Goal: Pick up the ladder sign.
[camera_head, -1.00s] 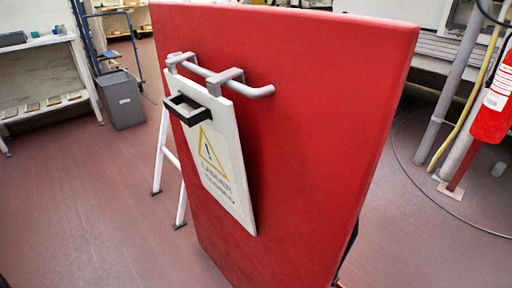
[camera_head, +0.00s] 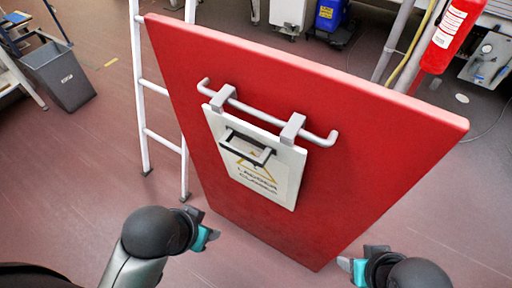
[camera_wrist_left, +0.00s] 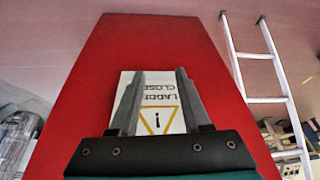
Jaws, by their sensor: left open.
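The ladder sign (camera_head: 274,186) is a white plate with a yellow warning triangle, dark text and a black handle (camera_head: 247,150). It hangs by two grey hooks from a grey rail (camera_head: 262,114) on a red panel (camera_head: 375,125). My left gripper (camera_head: 212,238) is low in the head view, left of the sign and apart from it. In the left wrist view my left gripper (camera_wrist_left: 157,74) is open and empty, with the sign (camera_wrist_left: 165,92) upside down beyond its fingers. My right gripper (camera_head: 347,264) is at the lower right, below the sign; its jaw opening is unclear.
A white ladder (camera_head: 146,105) stands at the panel's left side. A grey bin (camera_head: 60,78) is at the upper left and a red fire extinguisher (camera_head: 450,35) at the upper right. The floor (camera_head: 80,180) at the left is clear.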

